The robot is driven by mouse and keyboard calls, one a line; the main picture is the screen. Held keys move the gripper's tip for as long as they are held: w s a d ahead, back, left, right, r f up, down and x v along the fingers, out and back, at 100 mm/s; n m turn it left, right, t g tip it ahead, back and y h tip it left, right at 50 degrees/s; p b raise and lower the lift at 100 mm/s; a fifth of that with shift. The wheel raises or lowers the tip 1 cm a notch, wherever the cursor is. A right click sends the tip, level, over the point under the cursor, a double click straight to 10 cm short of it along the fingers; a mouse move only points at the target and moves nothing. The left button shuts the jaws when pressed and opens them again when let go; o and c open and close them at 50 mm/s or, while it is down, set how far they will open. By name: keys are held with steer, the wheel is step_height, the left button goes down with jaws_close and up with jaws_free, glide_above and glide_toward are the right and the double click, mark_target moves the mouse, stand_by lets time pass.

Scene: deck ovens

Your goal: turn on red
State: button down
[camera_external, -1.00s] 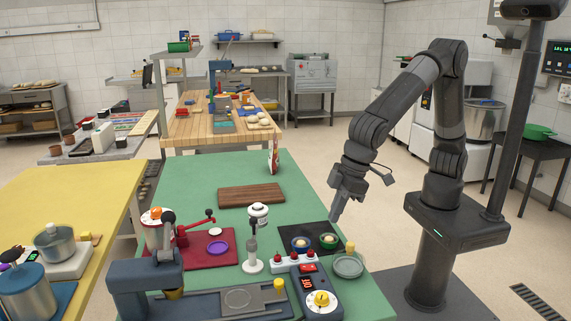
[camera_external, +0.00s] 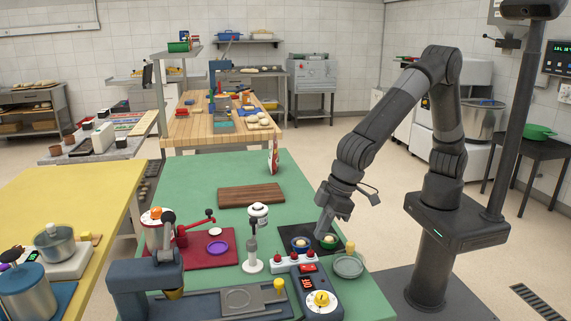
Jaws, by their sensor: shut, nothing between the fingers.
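A white strip (camera_external: 282,269) with several small red knobs stands near the front of the green table. Beside it is a dark blue device (camera_external: 325,310) with a red switch (camera_external: 306,267), a red lit display (camera_external: 307,283) and a yellow dial (camera_external: 321,299). Which of these the task calls red, I cannot tell. My gripper (camera_external: 322,231) is shut and empty, pointing down over the black mat (camera_external: 318,228), behind the strip.
A grey bowl (camera_external: 348,267) stands right of the strip, and a white upright tool (camera_external: 252,262) stands left of it. A red tray (camera_external: 225,260) with a purple ring lies further left.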

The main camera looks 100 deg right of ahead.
mark_target(305, 267)
steer(key=x, duration=0.9)
steer(key=shift+w+f+g, duration=0.1)
steer(key=shift+g, duration=0.2)
steer(key=shift+s+f, duration=0.1)
steer(key=shift+s, duration=0.8)
steer(key=v, duration=1.4)
steer(key=shift+s, duration=0.35)
